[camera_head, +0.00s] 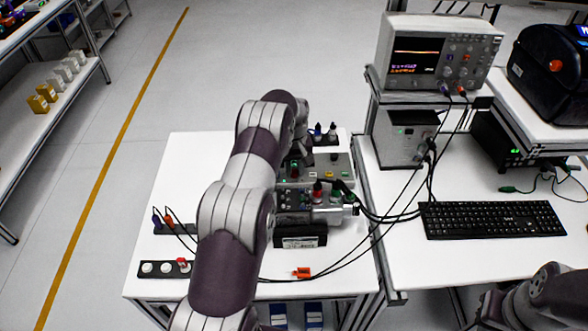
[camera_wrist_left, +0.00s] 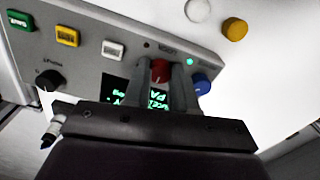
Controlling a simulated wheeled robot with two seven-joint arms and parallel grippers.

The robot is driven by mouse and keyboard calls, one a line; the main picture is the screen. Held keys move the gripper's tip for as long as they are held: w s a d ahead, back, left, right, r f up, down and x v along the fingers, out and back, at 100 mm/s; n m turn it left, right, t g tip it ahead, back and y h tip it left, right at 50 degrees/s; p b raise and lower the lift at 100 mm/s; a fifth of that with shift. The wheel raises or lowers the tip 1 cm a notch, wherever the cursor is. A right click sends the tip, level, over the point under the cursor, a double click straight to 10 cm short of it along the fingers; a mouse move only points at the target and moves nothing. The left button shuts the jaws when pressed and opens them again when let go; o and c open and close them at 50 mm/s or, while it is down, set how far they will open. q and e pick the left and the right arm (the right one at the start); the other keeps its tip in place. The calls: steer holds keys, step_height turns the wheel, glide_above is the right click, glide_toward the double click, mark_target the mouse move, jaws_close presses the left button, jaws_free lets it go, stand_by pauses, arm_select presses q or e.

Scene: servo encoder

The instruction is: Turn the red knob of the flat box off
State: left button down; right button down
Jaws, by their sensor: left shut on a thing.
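In the left wrist view, the red knob (camera_wrist_left: 160,70) sits on the panel of the flat grey box (camera_wrist_left: 130,50). My left gripper (camera_wrist_left: 167,75) is shut on the red knob, one finger on each side. A small display with green text (camera_wrist_left: 150,98) is partly hidden behind the fingers. A lit green lamp (camera_wrist_left: 190,62) and a blue knob (camera_wrist_left: 202,84) are to the right; a black knob (camera_wrist_left: 49,80) is to the left. In the head view, my left arm hides much of the flat box (camera_head: 340,165), its gripper and the red knob.
Green (camera_wrist_left: 20,20), yellow (camera_wrist_left: 67,36) and white (camera_wrist_left: 113,49) buttons line the panel. In the head view, a second device with cables (camera_head: 325,205) stands close in front of the box. An oscilloscope (camera_head: 437,52) and keyboard (camera_head: 492,219) are to the right. The table's left part is mostly free.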

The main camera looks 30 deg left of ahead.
mark_target(294, 171)
arm_select(q)
steer(key=shift+w+r, duration=0.1)
steer(key=shift+r, duration=0.1)
steer(key=c, duration=0.9)
jaws_free()
steer(key=shift+r, duration=0.95)
step_height(294, 171, up, 11)
steer(key=p, duration=0.8)
steer(key=shift+f+p, duration=0.15)
steer(key=shift+p, duration=0.2)
